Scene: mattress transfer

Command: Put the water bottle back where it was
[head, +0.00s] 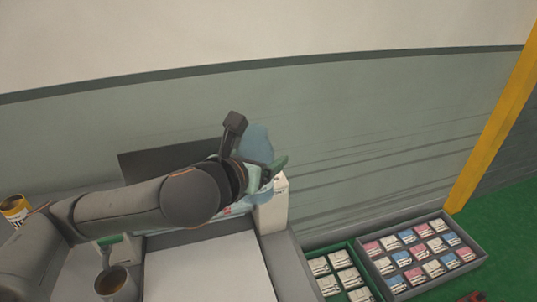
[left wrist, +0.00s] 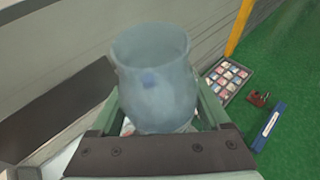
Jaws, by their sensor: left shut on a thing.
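My left gripper (head: 264,172) reaches in from the left, above the back right of the desk. It is shut on a translucent bluish water bottle (head: 257,139), whose upper part shows behind and above the gripper. In the left wrist view the bottle (left wrist: 155,75) stands between the two green fingers (left wrist: 160,115), with its wide round end toward the top of the picture. Its lower end is hidden by the gripper. I cannot tell whether the bottle touches anything below. My right gripper is not in view.
A white box-like block (head: 270,212) stands just below the gripper. A dark panel (head: 150,160) is behind my arm. A dark mug (head: 115,284) and a yellow can (head: 14,209) are at left. A grey tray (head: 480,254) of several small packs lies on the green floor.

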